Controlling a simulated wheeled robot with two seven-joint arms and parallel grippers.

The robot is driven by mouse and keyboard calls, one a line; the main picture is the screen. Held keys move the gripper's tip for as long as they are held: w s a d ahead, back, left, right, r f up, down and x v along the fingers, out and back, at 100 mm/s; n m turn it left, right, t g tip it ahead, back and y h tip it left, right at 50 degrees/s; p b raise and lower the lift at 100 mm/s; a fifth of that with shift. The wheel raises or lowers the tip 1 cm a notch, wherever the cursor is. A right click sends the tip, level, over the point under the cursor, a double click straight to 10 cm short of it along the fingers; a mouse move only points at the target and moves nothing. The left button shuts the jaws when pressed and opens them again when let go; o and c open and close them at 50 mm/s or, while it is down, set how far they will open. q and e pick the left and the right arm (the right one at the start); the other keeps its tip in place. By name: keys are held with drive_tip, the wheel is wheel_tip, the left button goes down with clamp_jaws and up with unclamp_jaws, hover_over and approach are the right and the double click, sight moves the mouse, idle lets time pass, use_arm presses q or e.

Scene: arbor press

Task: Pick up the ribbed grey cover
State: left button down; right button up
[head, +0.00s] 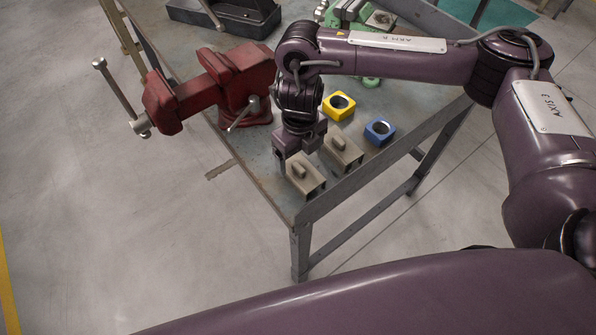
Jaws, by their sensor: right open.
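Two similar grey-beige pieces with a raised rib on top lie near the table's front corner. One grey cover (308,182) is nearest the corner, and the other grey piece (345,152) is just behind it to the right. I cannot tell from this view which one is the ribbed cover. My right gripper (301,150) points down over the table just behind the front piece. It is open, and nothing shows between its fingers. It partly hides the table behind the pieces, and I cannot tell if it touches either piece. My left gripper is not in view.
A red vise (215,85) stands at the table's left edge. A yellow block (339,105) and a blue block (380,131), each with a round hole, lie behind and to the right. Green machinery (352,14) and a dark tray (225,14) are farther back.

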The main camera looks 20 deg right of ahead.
sight(301, 166)
wheel_tip(301, 166, down, 5)
drive_tip(key=shift+d+r, duration=0.1)
drive_tip(key=shift+d, duration=0.05)
drive_tip(key=c, duration=1.1)
